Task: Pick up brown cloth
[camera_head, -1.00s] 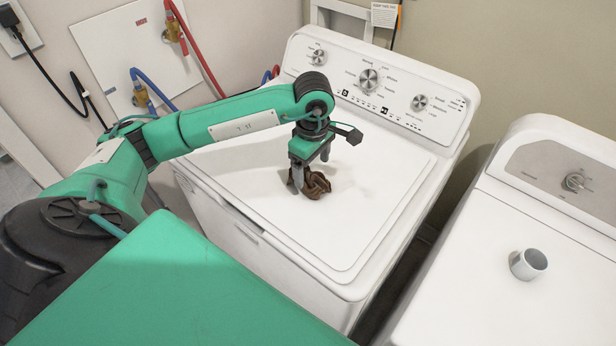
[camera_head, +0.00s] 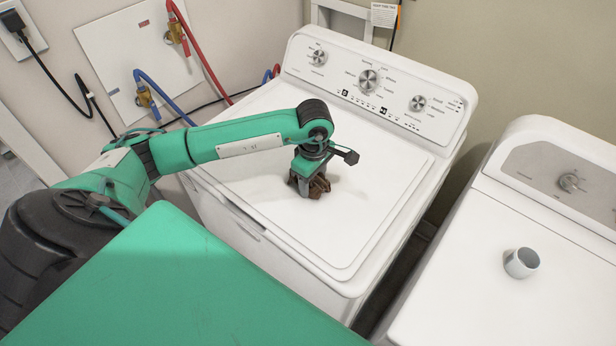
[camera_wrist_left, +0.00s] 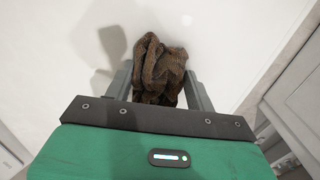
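The brown cloth (camera_head: 319,187) lies crumpled in a small heap on the white lid of the top-loading washer (camera_head: 350,235). My left gripper (camera_head: 306,190) points down over it and hides part of it in the head view. In the left wrist view, the cloth (camera_wrist_left: 158,70) sits between the two spread fingers of my left gripper (camera_wrist_left: 160,88), one finger on each side. The fingers are wide apart, and the cloth does not look squeezed. My right gripper is not in view.
The washer's control panel (camera_head: 375,80) rises behind the lid. Hoses and valves (camera_head: 176,33) are on the back wall. The lid around the cloth is clear.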

